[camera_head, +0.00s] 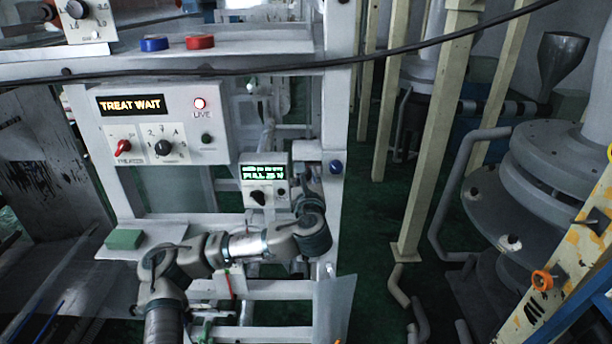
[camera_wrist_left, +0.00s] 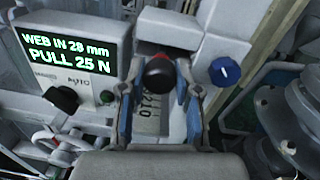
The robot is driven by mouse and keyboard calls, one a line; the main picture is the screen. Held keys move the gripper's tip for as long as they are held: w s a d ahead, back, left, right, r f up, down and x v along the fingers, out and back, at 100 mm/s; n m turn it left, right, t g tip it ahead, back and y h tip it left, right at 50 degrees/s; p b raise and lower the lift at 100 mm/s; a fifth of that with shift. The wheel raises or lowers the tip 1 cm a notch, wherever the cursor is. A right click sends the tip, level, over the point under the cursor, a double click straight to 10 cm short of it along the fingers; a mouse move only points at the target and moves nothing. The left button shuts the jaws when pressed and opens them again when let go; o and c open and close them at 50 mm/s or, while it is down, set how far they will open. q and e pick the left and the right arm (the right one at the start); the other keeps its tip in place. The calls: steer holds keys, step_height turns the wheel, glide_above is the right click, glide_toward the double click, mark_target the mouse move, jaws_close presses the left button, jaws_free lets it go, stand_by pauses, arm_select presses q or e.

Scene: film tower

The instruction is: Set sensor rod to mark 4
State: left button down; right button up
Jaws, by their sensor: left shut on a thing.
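My left gripper (camera_wrist_left: 158,76) is shut around a dark, round-ended knob with a red part (camera_wrist_left: 158,70), seen in the left wrist view. I take this knob to be the end of the sensor rod. A pale scale plate (camera_wrist_left: 147,112) with the digits 2, 1 and 0 shows between the fingers; the other marks are hidden or too small to read. In the head view my left arm reaches across to the right of the small display box (camera_head: 264,181), and its gripper is hard to make out there. My right gripper is in neither view.
The display box in the wrist view (camera_wrist_left: 70,55) reads WEB IN 28 mm, PULL 25 N. A blue knob (camera_wrist_left: 225,71) stands right of the gripper. A larger panel (camera_head: 155,125) reads TREAT WAIT, with a lit red LIVE lamp (camera_head: 200,104). A green block (camera_head: 124,239) lies on a shelf.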

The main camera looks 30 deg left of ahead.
arm_select(q)
steer(key=c, duration=1.1)
jaws_free()
steer(key=shift+a, duration=0.15)
steer(key=o, duration=0.3)
steer(key=shift+s, duration=0.2)
steer(key=v, duration=0.7)
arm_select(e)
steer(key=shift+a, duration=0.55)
arm_select(q)
steer(key=shift+f, duration=0.1)
